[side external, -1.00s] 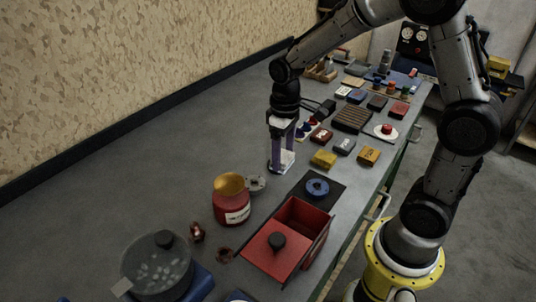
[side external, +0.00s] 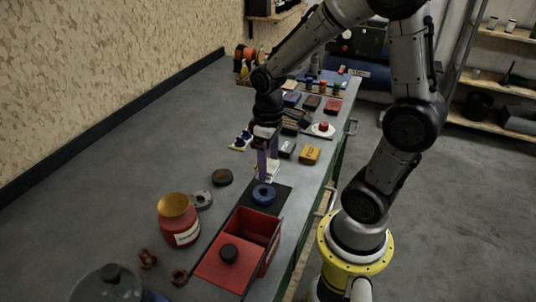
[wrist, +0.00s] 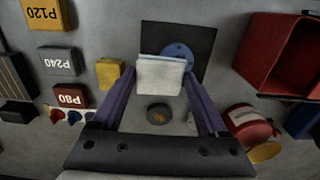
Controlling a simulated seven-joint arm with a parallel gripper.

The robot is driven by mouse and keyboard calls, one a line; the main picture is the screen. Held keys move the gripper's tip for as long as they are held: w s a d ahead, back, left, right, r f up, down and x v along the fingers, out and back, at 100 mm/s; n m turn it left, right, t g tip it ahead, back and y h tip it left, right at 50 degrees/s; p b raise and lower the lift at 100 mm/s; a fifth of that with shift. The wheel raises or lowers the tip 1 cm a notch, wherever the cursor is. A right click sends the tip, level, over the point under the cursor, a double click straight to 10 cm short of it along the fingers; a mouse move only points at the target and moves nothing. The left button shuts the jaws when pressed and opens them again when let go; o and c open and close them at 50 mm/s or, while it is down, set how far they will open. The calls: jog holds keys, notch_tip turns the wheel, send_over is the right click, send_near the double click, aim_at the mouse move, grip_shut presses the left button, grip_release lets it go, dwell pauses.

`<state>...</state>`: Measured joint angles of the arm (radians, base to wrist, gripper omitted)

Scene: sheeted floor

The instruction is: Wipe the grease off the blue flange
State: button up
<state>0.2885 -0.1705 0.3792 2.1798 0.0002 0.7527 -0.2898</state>
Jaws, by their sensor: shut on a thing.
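The blue flange (side external: 264,194) is a round ring lying on a black mat (side external: 243,206). In the wrist view the flange (wrist: 180,51) shows just beyond the white wiping pad (wrist: 160,78), which hides its near part. My gripper (side external: 267,172) points down and is shut on the white pad (side external: 272,171), just behind the flange in the side view. In the wrist view the two purple fingers of my gripper (wrist: 159,86) flank the pad. I cannot tell whether the pad touches the flange. No grease can be made out at this size.
A red pot (side external: 178,220) and a grey flange (side external: 203,199) are to the left. A dark disc (side external: 222,177) lies left of my gripper. Labelled blocks (wrist: 57,61) lie farther back.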

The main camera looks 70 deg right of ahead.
aim_at(260, 200)
notch_tip(260, 200, down, 3)
jog(key=shift+f, duration=0.9)
jog(key=shift+a+r, duration=0.25)
jog(key=shift+a, duration=0.3)
jog(key=shift+c, duration=0.6)
jog(key=shift+a+f, duration=0.1)
jog(key=shift+a, duration=2.15)
jog(key=shift+d, duration=2.9)
jog(key=shift+a+r, duration=0.1)
jog(key=shift+r, duration=4.05)
